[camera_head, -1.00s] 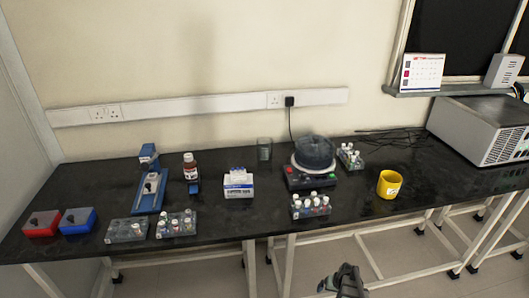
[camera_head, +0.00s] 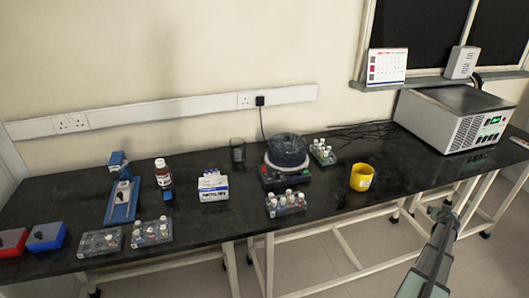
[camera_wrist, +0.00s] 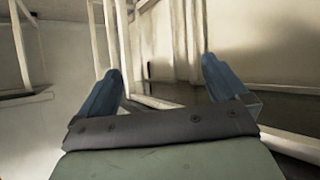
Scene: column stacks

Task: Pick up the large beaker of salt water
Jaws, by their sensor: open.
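A clear glass beaker (camera_head: 238,152) stands upright near the back of the black bench, left of a round device with a dark dome. Its contents and any label are too small to tell. My gripper (camera_head: 440,212) is in front of the bench's front edge at the right, far from the beaker. In the wrist view my gripper (camera_wrist: 161,75) has its two blue fingers spread wide with nothing between them. The beaker is not seen in the wrist view.
The domed device (camera_head: 287,160) stands right of the beaker; a white-blue box (camera_head: 213,188) and brown bottle (camera_head: 163,177) are to its left. Vial racks (camera_head: 286,204) line the front. A yellow cup (camera_head: 361,178) stands at right. Bench legs fill the wrist view.

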